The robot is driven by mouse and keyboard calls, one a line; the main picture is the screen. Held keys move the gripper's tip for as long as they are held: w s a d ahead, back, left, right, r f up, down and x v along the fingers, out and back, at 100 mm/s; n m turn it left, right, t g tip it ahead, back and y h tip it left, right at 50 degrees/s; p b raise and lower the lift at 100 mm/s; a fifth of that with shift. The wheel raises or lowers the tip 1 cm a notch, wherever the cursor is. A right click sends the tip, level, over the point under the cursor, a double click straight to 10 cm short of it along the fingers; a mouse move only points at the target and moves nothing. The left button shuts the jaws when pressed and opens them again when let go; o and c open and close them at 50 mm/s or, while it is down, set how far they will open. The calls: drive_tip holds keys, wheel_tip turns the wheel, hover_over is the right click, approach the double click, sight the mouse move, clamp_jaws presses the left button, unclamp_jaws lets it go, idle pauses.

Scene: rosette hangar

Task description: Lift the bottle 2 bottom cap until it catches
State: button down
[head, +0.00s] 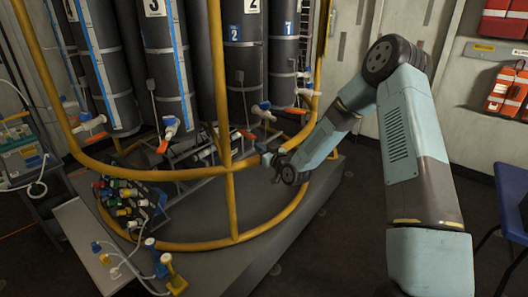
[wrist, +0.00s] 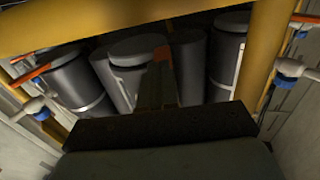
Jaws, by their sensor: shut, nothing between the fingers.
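Bottle 2 (head: 245,75) is a tall dark cylinder with a blue and white "2" label, standing inside the yellow tubular frame (head: 228,170). Its bottom cap cannot be made out in the head view. In the wrist view several dark cylinders with rounded grey ends show, and I cannot tell which belongs to bottle 2. My gripper (head: 267,158) is at the yellow ring, low and in front of the bottles. In the wrist view my gripper (wrist: 158,78) is shut and empty, pointing between the cylinders. Contact with any cap cannot be seen.
A yellow bar (wrist: 130,22) crosses close above my gripper. White valves with blue parts (wrist: 290,68) flank it. Bottle 3 (head: 163,65) and bottle 1 (head: 284,65) stand beside bottle 2. A blue chair (head: 510,190) is at right.

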sight(254, 138)
drive_tip(key=shift+x, duration=1.8)
drive_tip(key=shift+r, duration=0.25)
drive_tip(key=shift+w+a+r, duration=0.15)
drive_tip(key=shift+r, duration=0.55)
drive_tip(key=shift+w+a+r, duration=0.1)
drive_tip(key=shift+r, duration=0.6)
drive_tip(key=shift+f, duration=0.1)
drive_tip(key=shift+s+d+f, duration=0.1)
drive_tip(key=shift+f, duration=0.7)
drive_tip(key=shift+s+d+f, duration=0.1)
drive_tip(key=shift+s+f, duration=0.05)
drive_tip(key=shift+f, duration=0.65)
drive_tip(key=v, duration=1)
